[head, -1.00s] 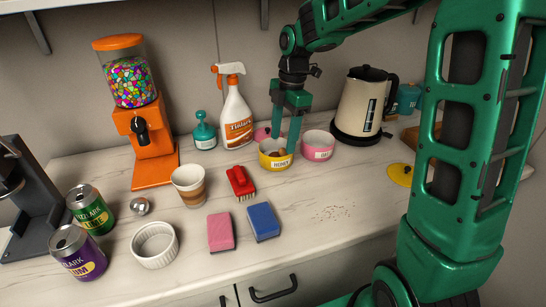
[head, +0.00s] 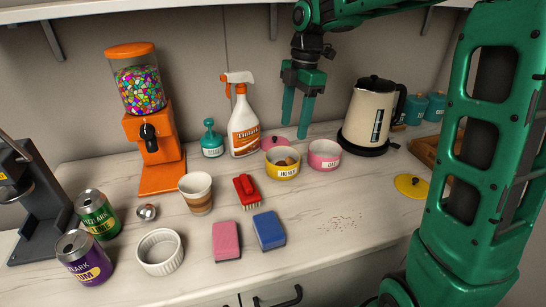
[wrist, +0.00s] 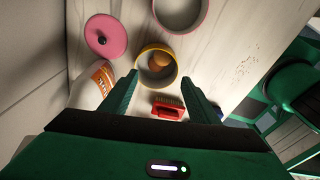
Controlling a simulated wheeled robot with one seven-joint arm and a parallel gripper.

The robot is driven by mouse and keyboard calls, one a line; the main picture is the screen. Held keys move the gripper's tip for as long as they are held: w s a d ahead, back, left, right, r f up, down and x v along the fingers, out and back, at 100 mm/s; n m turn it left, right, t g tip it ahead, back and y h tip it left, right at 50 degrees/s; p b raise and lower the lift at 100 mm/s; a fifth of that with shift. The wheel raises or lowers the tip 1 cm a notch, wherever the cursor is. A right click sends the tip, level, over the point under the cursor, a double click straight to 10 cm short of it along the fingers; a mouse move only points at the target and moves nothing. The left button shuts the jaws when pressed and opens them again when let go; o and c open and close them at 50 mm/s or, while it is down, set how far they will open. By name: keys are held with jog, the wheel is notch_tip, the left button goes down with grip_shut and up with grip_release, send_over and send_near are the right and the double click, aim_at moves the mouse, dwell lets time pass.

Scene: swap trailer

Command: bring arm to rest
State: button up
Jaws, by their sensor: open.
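My gripper (head: 295,122) is open and empty. It hangs above the counter, fingers pointing down, above and behind the yellow bowl (head: 282,174) labelled HONEY. In the wrist view my gripper (wrist: 160,92) spreads on either side of the yellow bowl's (wrist: 143,66) near part, well above it. Brown round pieces (wrist: 158,63) lie inside that bowl. My fingers touch nothing that I can see.
A pink bowl (head: 324,162) stands right of the yellow one, and a spray bottle (head: 243,128) stands left of my fingers. A cream kettle (head: 368,115) is at the right. A red brush (head: 246,190) and sponges lie in front. A shelf runs above.

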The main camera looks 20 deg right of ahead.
jog(key=s+d+f+m, duration=0.2)
jog(key=s+d+m, duration=0.3)
jog(key=s+m, duration=0.4)
jog(key=s+d+f+m, duration=0.2)
jog(key=s+d+m, duration=0.3)
jog(key=s+m, duration=0.3)
jog(key=s+d+f+m+h, duration=0.1)
jog(key=s+d+f+m, duration=0.2)
jog(key=s+m, duration=0.6)
jog(key=s+d, duration=0.2)
jog(key=s, duration=0.4)
jog(key=shift+d+m, duration=0.3)
jog(key=shift+d, duration=0.1)
jog(key=shift+w, duration=0.1)
jog(key=shift+w+f, duration=0.3)
jog(key=shift+w, duration=0.45)
jog(key=shift+s+r, duration=0.1)
jog(key=shift+s, duration=0.05)
